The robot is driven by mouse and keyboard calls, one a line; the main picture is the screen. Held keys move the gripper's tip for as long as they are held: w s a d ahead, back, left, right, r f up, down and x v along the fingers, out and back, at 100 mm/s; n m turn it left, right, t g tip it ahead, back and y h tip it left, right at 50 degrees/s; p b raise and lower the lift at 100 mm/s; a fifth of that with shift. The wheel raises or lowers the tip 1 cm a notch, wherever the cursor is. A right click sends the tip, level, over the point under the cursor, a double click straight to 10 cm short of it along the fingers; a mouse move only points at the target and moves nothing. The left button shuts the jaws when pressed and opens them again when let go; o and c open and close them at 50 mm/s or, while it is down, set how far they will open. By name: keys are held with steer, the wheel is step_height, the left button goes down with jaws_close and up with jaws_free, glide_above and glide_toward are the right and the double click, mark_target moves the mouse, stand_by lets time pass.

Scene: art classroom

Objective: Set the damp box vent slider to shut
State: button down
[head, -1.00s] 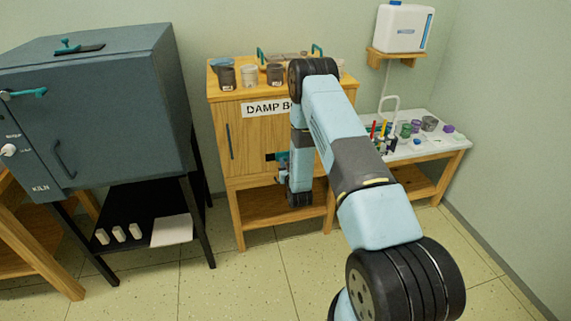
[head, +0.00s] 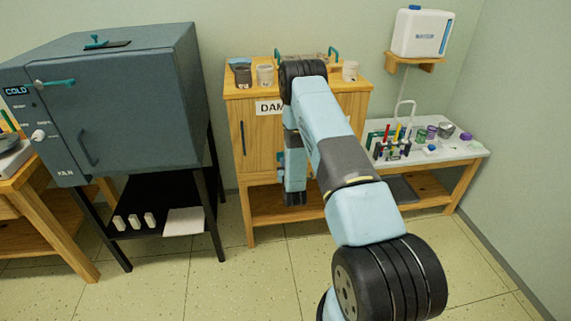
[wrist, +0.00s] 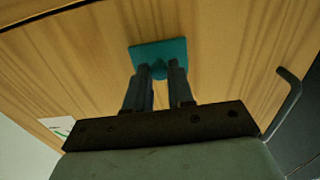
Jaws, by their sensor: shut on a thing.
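The damp box (head: 262,140) is a wooden cabinet with a partly covered name sign (head: 270,108). The vent slider (wrist: 150,50) is a teal plate with a small knob on the wooden front in the wrist view. My gripper (wrist: 159,72) is shut on the slider's knob, with its two dark fingers on either side of it. The plate shows around and above the fingertips. In the head view, my arm covers most of the slider area, so the vent opening is hidden there.
A grey kiln (head: 135,105) stands left of the box. A white table (head: 462,152) with pens and jars stands to the right. Several pots, including a light one (head: 265,75), sit on the box. A dark bar handle (wrist: 284,105) is near my gripper.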

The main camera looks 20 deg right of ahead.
steer(key=c, duration=1)
jaws_free()
steer(key=shift+a, duration=0.3)
steer(key=shift+s, duration=0.1)
steer(key=s, duration=0.4)
steer(key=s+a, duration=0.1)
steer(key=s, duration=0.4)
steer(key=s+a, duration=0.1)
steer(key=s, duration=0.3)
steer(key=shift+s+f, duration=0.1)
steer(key=shift+s, duration=0.15)
